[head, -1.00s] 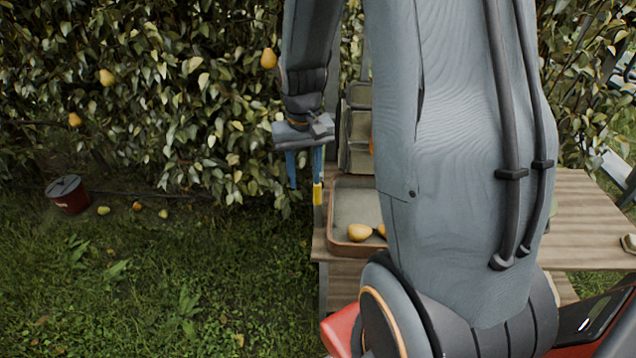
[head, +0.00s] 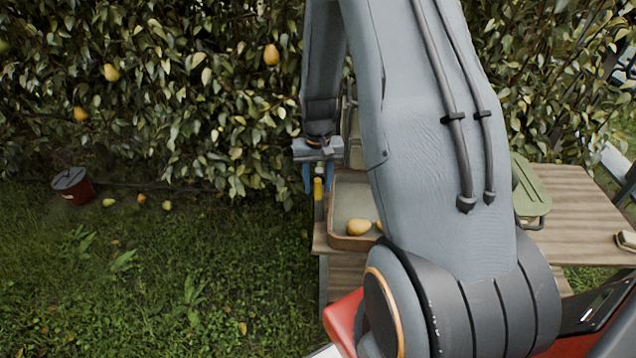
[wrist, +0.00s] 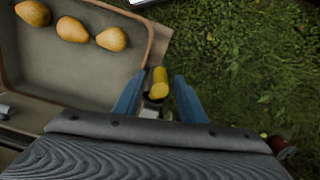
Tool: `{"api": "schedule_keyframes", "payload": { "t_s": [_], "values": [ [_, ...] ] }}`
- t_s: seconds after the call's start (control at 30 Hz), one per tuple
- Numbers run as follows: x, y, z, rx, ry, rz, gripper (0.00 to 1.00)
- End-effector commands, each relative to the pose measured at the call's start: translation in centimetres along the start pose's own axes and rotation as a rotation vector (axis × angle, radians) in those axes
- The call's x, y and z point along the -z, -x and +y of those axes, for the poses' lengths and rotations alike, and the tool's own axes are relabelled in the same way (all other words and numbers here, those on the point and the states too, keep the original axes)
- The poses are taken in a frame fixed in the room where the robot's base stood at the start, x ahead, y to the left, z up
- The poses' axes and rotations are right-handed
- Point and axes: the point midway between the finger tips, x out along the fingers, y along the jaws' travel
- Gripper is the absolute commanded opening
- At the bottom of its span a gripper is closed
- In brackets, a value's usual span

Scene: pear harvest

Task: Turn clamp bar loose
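The clamp bar appears to be the short yellow-ended piece (head: 318,188) at the left edge of the wooden table. In the wrist view its yellow end (wrist: 159,77) stands between my two blue fingers, with a dark and metallic part below it. My gripper (head: 318,180) is open, pointing down, with one finger on each side of the yellow piece. In the wrist view a gap shows between the yellow end and the right finger of my gripper (wrist: 159,88). The left finger is closer, and I cannot tell whether it touches. The lower clamp is mostly hidden.
A shallow tray (head: 345,243) with several pears lies right beside the clamp on the table (head: 575,205). A green lidded box (head: 530,190) stands farther right. Pear foliage rises behind. A red bucket (head: 72,186) and fallen pears lie on open grass at left.

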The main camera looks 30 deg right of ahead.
Motion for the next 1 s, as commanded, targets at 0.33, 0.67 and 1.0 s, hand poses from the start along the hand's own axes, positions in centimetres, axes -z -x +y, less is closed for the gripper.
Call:
{"api": "schedule_keyframes", "payload": {
  "t_s": [0.33, 0.67, 1.0],
  "values": [
    [-0.01, -0.46, 0.00, 0.000, 0.000, 0.000, 0.37],
    [-0.02, -0.45, 0.01, 0.000, 0.000, 0.000, 0.00],
    [-0.02, -0.59, 0.11, 0.043, -0.003, 0.008, 0.00]
  ]
}}
